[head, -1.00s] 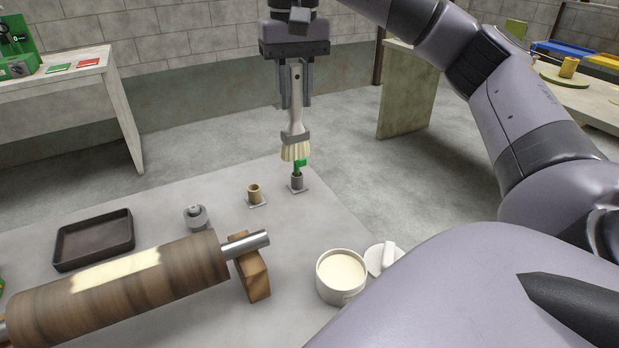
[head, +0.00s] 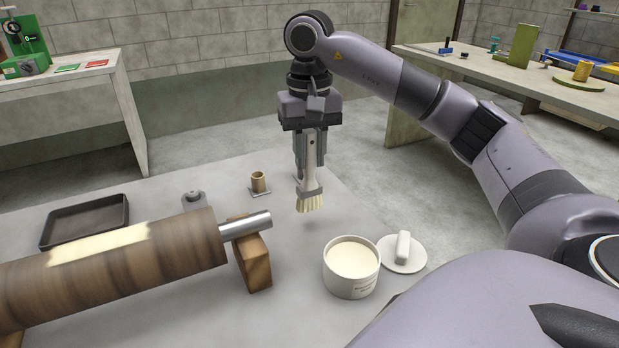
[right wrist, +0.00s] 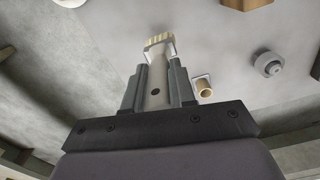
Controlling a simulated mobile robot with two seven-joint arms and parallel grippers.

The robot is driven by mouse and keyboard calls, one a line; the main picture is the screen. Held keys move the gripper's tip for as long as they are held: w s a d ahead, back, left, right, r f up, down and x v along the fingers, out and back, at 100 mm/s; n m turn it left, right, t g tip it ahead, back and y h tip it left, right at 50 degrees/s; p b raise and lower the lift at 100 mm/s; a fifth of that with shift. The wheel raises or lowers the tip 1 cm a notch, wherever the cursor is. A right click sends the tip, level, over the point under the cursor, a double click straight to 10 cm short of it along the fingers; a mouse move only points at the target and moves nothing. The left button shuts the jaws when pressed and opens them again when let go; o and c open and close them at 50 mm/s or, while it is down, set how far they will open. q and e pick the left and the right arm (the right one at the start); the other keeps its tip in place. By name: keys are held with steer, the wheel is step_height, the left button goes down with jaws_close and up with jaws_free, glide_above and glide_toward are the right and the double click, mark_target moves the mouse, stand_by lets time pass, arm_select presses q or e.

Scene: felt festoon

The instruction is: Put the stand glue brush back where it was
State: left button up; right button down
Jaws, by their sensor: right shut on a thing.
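My right gripper (head: 310,162) is shut on the handle of a brush (head: 311,196), a pale flat brush with cream bristles. The brush hangs upright, bristles down, above the table's right part, apart from the tabletop. In the right wrist view the brush (right wrist: 159,62) runs out between the fingers, bristles at the far end. A small tan cup on a square plate (head: 258,183) stands on the table, left of the brush. It also shows in the right wrist view (right wrist: 204,89), empty. My left gripper is not in view.
A pot of cream glue (head: 351,264) stands in front, its white lid (head: 402,254) beside it. A striped roller (head: 120,262) rests on a wooden block (head: 252,262) at left. A dark tray (head: 85,221) and grey round piece (head: 193,200) lie behind it.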

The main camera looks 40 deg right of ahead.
mark_target(309, 186)
steer(key=shift+f, duration=1.9)
steer(key=shift+f+b, duration=0.15)
steer(key=shift+b, duration=0.15)
steer(key=c, duration=0.9)
jaws_free()
steer(key=shift+c, duration=0.2)
